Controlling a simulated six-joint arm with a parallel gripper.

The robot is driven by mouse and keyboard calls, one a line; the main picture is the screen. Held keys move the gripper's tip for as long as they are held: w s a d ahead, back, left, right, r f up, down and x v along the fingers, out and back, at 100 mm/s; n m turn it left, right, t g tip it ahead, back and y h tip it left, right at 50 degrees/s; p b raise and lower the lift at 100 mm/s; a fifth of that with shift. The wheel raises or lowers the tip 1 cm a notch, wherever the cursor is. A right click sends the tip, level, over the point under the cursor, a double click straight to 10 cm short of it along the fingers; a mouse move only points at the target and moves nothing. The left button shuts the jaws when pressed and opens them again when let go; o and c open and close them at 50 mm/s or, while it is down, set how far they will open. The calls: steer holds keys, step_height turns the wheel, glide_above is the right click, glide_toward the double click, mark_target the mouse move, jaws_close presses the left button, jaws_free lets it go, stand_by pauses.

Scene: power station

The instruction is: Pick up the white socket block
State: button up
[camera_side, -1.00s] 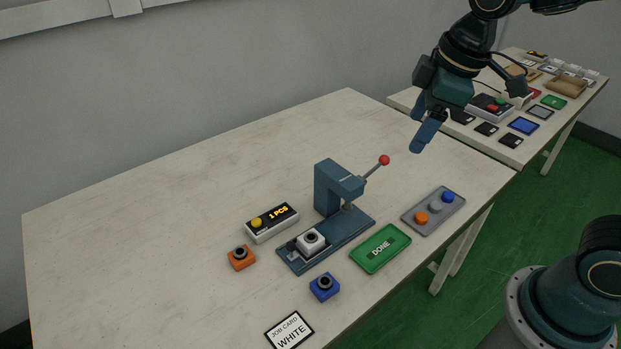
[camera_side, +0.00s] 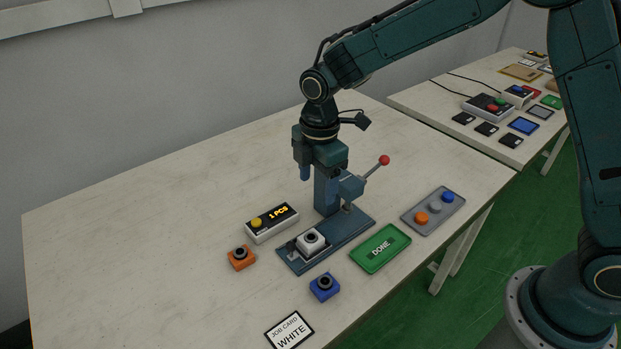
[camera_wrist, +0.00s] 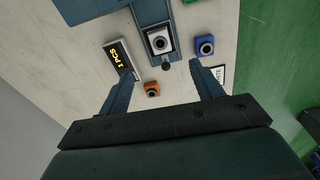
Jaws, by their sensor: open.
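The white socket block (camera_side: 311,241) sits on the front end of the blue-grey press base (camera_side: 345,229), with a dark round hole on top. It also shows in the wrist view (camera_wrist: 159,42), beyond the fingertips and between their lines. My gripper (camera_side: 318,176) is open and empty, pointing down above the table near the press column, apart from the block. In the wrist view both fingers (camera_wrist: 162,82) are spread wide. A job card (camera_side: 289,331) reading WHITE lies at the table's front edge.
The press with its red-knobbed lever (camera_side: 384,160) stands close to my gripper. An orange block (camera_side: 241,257), a blue block (camera_side: 324,287), a counter reading 1 PCS (camera_side: 271,222), a green DONE tray (camera_side: 380,248) and a grey button tray (camera_side: 433,211) surround it. The table's left is clear.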

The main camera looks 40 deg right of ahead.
steer(key=shift+a+f+n, duration=0.5)
steer(key=shift+a+f, duration=0.05)
steer(key=shift+f, duration=0.5)
glide_above(311, 237)
steer(key=shift+f, duration=4.3)
steer(key=shift+f, duration=2.55)
steer(key=c, duration=1.2)
steer(key=shift+r, duration=0.15)
